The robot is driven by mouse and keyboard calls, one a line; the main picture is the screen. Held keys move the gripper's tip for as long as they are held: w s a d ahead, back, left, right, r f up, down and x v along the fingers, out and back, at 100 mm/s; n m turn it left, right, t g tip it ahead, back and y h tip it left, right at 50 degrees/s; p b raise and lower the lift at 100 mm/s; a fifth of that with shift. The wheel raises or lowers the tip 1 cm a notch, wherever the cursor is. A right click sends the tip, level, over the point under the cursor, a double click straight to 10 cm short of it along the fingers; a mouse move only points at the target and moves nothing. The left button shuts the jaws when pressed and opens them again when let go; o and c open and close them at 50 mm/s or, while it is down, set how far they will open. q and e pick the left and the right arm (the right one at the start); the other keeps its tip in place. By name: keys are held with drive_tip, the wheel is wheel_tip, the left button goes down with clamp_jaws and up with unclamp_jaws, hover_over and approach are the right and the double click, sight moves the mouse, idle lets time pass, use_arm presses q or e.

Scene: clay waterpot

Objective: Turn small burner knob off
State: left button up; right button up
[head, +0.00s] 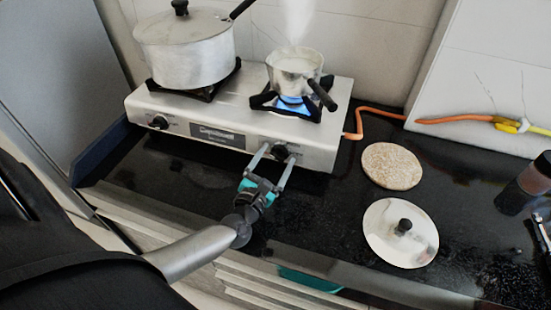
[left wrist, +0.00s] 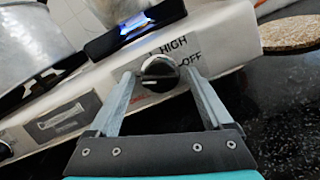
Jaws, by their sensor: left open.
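The small burner knob (head: 280,152) is black with a silver rim, on the right of the stove's front panel. In the left wrist view the knob (left wrist: 159,74) sits between the fingertips of my left gripper (left wrist: 160,80), with HIGH and OFF labels beside it. My left gripper (head: 272,154) is open, its fingers on either side of the knob; contact cannot be told. A blue flame (head: 291,101) burns under the small pot (head: 294,68), which steams. My right gripper is not in view.
The silver stove (head: 235,128) also carries a large lidded pot (head: 187,50) and a left knob (head: 158,122). On the black counter lie a round cork mat (head: 391,166) and a metal lid (head: 388,240). An orange hose (head: 385,112) runs right.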

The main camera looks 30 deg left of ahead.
use_arm(q)
drive_tip(key=shift+c, duration=0.4)
clamp_jaws()
idle(0.4)
